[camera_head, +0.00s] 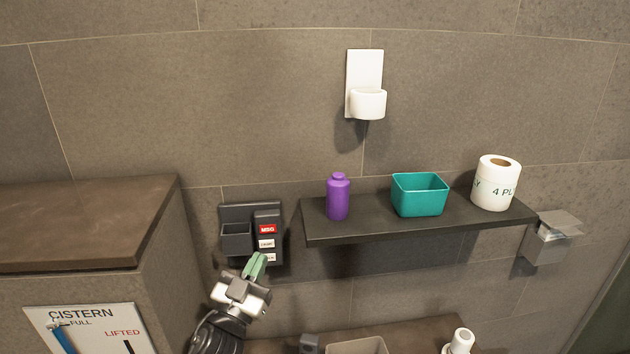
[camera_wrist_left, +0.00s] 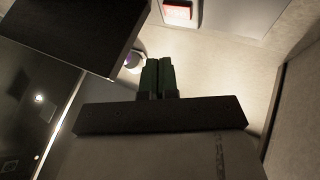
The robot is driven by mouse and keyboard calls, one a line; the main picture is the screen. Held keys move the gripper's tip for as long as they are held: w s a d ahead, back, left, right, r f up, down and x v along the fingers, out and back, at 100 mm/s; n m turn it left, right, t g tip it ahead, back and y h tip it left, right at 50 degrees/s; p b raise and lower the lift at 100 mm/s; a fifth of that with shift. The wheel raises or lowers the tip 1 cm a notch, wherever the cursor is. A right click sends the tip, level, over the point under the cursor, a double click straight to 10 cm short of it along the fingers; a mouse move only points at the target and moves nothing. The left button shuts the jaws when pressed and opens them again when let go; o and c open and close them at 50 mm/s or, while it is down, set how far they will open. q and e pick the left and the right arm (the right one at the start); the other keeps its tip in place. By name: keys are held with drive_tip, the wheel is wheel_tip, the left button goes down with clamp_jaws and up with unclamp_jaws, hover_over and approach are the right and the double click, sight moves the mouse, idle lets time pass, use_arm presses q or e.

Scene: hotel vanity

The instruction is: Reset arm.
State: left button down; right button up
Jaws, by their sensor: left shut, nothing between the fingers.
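My left gripper (camera_head: 256,264) comes up from below in the head view, its green fingers pointing up and together. It is shut and empty. Its tips are in front of the lower part of a dark wall box (camera_head: 268,222) with a red MSG label; I cannot tell whether they touch it. In the left wrist view the closed dark green fingers (camera_wrist_left: 158,76) show in the middle with nothing between them. My right gripper is in neither view.
A dark wall shelf (camera_head: 420,227) holds a purple bottle (camera_head: 338,198), a teal bin (camera_head: 419,196) and a paper roll (camera_head: 495,184). A white holder (camera_head: 367,100) hangs above. The cistern cabinet (camera_head: 80,225) stands left; a lower ledge (camera_head: 410,336) runs below. A wall box (camera_head: 548,240) hangs right.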

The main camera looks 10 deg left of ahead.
use_arm(q)
drive_tip(key=s+a+f+n+g+y, duration=0.5)
drive_tip(key=s+f+g+y, duration=0.35)
drive_tip(key=s+f, duration=0.4)
drive_tip(key=s+d+f+m+g+h, duration=0.1)
drive_tip(key=s+f+g+h, duration=0.15)
drive_tip(key=s+g, duration=0.45)
drive_tip(key=s+d+f+m+g+h, duration=0.1)
drive_tip(key=s+d+f+g, duration=0.2)
drive_tip(key=s, duration=0.8)
wheel_tip(320, 180, down, 28)
drive_tip(key=s+a+g, duration=0.1)
drive_tip(key=s+g, duration=0.1)
drive_tip(key=s+a+f, duration=0.3)
drive_tip(key=s+f, duration=1.1)
drive_tip(key=s, duration=0.2)
drive_tip(key=shift+f+m+g+y, duration=0.3)
drive_tip(key=shift+f+m+g, duration=0.05)
drive_tip(key=shift+f+m, duration=0.05)
